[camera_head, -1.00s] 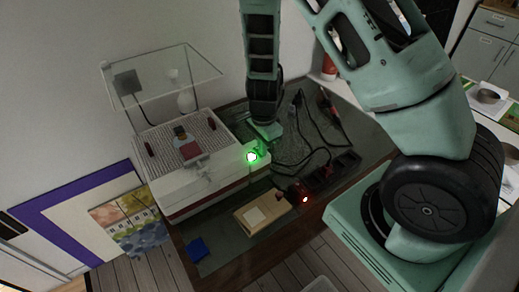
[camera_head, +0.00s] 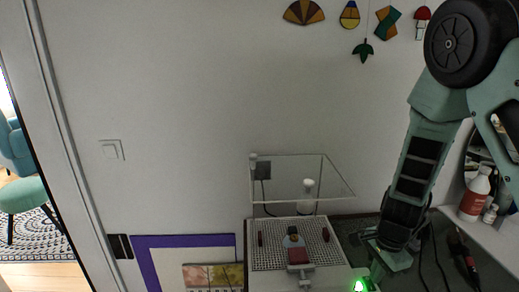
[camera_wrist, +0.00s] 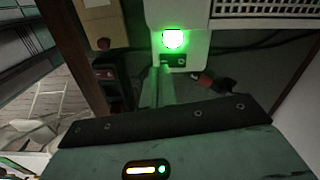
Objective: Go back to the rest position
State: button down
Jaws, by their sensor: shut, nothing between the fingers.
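The head view shows my green arm reaching down on the right, its hand (camera_head: 394,259) low over the bench beside a white machine with a lit green lamp (camera_head: 358,286). In the wrist view my gripper (camera_wrist: 160,70) is shut and empty. Its fingertips are close below the same green lamp (camera_wrist: 173,39) on the white housing (camera_wrist: 190,14); I cannot tell whether they touch it. The arm is still extended over the bench.
A clear raised cover (camera_head: 300,180) stands behind the machine's perforated top (camera_head: 270,258). A red-and-white bottle (camera_head: 475,194) stands on a shelf at right. Dark cables lie right of the hand. The wall above the cover is clear up to coloured ornaments (camera_head: 363,49).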

jog(key=s+r+n+t, duration=0.1)
jog(key=s+r+n, duration=0.3)
jog(key=r+n, duration=0.45)
jog(key=s+r+n+t, duration=0.2)
jog(key=s+r+n, duration=0.2)
jog(key=r+n, duration=0.45)
jog(key=s+a+r+n+g, duration=0.1)
jog(key=s+a+n, duration=0.2)
jog(key=s+a, duration=0.3)
jog(key=s+a+n+g, duration=0.2)
jog(key=s+a, duration=0.5)
jog(key=a, duration=0.5)
jog(key=shift+s+r+n, duration=0.2)
jog(key=shift+r+n, duration=0.2)
jog(key=shift+n, duration=0.5)
